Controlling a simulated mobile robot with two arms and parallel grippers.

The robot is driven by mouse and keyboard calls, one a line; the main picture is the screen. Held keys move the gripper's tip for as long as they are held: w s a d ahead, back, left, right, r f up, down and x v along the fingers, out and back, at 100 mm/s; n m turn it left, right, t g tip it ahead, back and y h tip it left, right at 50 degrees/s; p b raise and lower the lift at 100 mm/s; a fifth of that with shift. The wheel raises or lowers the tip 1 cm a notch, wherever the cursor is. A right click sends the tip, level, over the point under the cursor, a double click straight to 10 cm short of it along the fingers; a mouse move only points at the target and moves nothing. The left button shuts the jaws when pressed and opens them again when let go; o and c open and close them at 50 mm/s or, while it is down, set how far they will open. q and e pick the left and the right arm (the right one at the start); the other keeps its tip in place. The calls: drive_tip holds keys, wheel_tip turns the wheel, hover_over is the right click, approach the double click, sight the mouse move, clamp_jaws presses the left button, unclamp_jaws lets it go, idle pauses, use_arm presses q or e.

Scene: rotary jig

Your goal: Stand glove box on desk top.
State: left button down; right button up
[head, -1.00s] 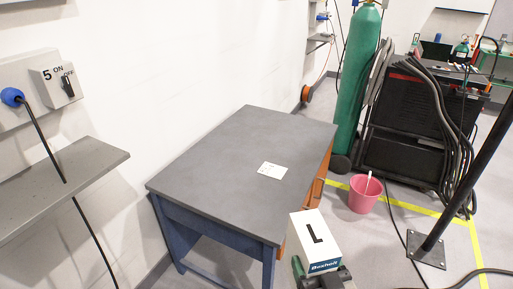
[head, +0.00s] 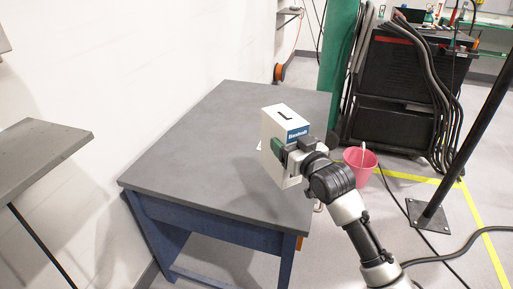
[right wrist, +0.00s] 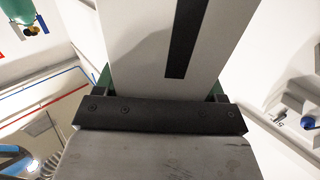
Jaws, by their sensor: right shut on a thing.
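The glove box (head: 284,128) is a white carton with a black L on top and a blue label on its upper edge. It is upright in the head view, over the right part of the grey desk top (head: 195,150). My right gripper (head: 291,152) is shut on the glove box from its near right side. In the right wrist view the glove box (right wrist: 180,40) fills the space between the fingers. I cannot tell whether its base touches the desk top. My left gripper is not in view.
A pink bucket (head: 359,166) stands on the floor right of the desk. A black welding cart (head: 393,95) and green cylinder (head: 340,60) are behind it. A dark post (head: 470,140) rises at right. The desk's left and front are clear.

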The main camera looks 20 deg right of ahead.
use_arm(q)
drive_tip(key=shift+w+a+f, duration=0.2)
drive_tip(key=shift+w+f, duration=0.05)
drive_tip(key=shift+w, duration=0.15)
use_arm(e)
drive_tip(key=w+a+f, duration=0.5)
drive_tip(key=w+f, duration=0.2)
drive_tip(key=f, duration=0.2)
use_arm(q)
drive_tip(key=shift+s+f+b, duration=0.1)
drive_tip(key=shift+b, duration=0.25)
use_arm(e)
drive_tip(key=shift+f, duration=0.1)
drive_tip(key=o, duration=1.1)
drive_tip(key=shift+f, duration=0.1)
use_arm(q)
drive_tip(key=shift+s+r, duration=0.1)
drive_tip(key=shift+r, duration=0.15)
use_arm(e)
drive_tip(key=s, duration=0.4)
drive_tip(key=s+d, duration=0.1)
drive_tip(key=s, duration=0.3)
drive_tip(key=s+d, duration=0.1)
drive_tip(key=s, duration=0.2)
drive_tip(key=shift+s+d, duration=0.15)
drive_tip(key=shift+s, duration=0.25)
